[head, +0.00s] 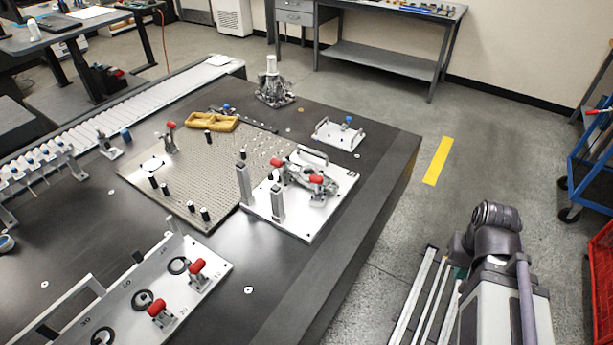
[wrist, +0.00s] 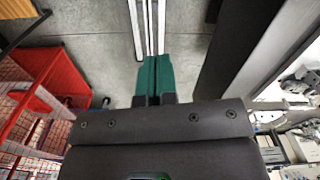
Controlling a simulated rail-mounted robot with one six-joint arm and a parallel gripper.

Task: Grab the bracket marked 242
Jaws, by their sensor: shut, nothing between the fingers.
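I cannot read the number 242 on anything in either view, so I cannot tell which part is the marked bracket. A silver bracket-like part (head: 337,133) with a blue knob lies near the far right corner of the dark table (head: 262,300). A grey upright part (head: 108,146) stands by the roller track at the left. My gripper (wrist: 154,62) shows in the wrist view with its green fingers together and nothing between them. It is off the table, above the floor rails. My arm (head: 497,250) is at the lower right of the head view.
A perforated plate (head: 215,165) with black pins and a silver fixture plate (head: 300,225) with red-tipped clamps fill the middle. A long plate (head: 215,272) with red clamps stands at the front. A yellow part (head: 211,122) lies behind. A red crate (head: 602,270) and blue cart (head: 592,165) are right.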

